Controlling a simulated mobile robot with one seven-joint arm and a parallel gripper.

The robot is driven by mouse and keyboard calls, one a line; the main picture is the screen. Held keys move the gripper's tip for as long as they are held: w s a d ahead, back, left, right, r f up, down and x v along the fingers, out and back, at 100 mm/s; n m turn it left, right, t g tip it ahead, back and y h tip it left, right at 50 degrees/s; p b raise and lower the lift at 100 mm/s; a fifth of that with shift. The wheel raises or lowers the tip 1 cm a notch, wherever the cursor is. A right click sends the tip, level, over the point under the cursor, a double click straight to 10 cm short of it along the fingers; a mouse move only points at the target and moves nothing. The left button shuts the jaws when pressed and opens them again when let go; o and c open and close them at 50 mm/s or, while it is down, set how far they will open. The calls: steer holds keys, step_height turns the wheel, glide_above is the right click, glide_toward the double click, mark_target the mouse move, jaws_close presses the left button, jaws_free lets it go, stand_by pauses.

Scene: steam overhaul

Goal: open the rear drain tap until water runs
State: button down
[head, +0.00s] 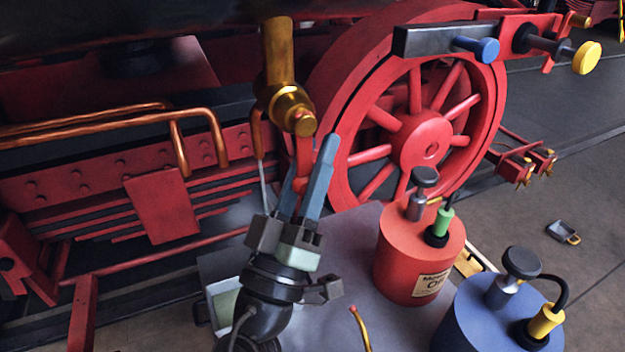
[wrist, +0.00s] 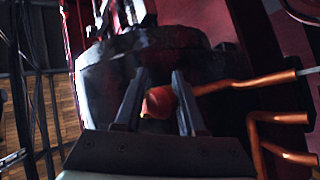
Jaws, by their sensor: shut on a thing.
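A brass drain tap (head: 289,106) hangs below the dark cylinder, left of the big red wheel. Its red lever (head: 304,157) points down from the brass body. My gripper (head: 313,160) has its two blue-grey fingers on either side of the lever and is shut on it. In the wrist view the lever's red end (wrist: 160,102) shows between the fingertips (wrist: 159,82). A copper outlet pipe (head: 257,135) runs down beside the tap. A thin pale stream (head: 264,186) falls from its end, and it also shows in the wrist view (wrist: 308,71).
A red oil can (head: 410,262) and a blue can (head: 490,320) stand on the grey surface right of my arm. A pale tray (head: 222,300) is at lower left. Copper pipes (head: 180,145) stick out at left. The red spoked wheel (head: 425,140) is close behind.

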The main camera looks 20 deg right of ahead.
steer(key=shift+a+r+n+t, duration=0.1)
steer(key=shift+a+n+t, duration=0.05)
steer(key=shift+n+t, duration=0.3)
steer(key=c, duration=0.5)
jaws_free()
steer(key=shift+g, duration=0.25)
steer(key=shift+s+a+f+b, duration=0.15)
steer(key=shift+s+f+b, duration=0.05)
steer(key=shift+f+b, duration=0.25)
steer(key=b+v, duration=0.2)
steer(key=v, duration=1)
steer(key=shift+r, duration=0.1)
steer(key=shift+s, duration=0.15)
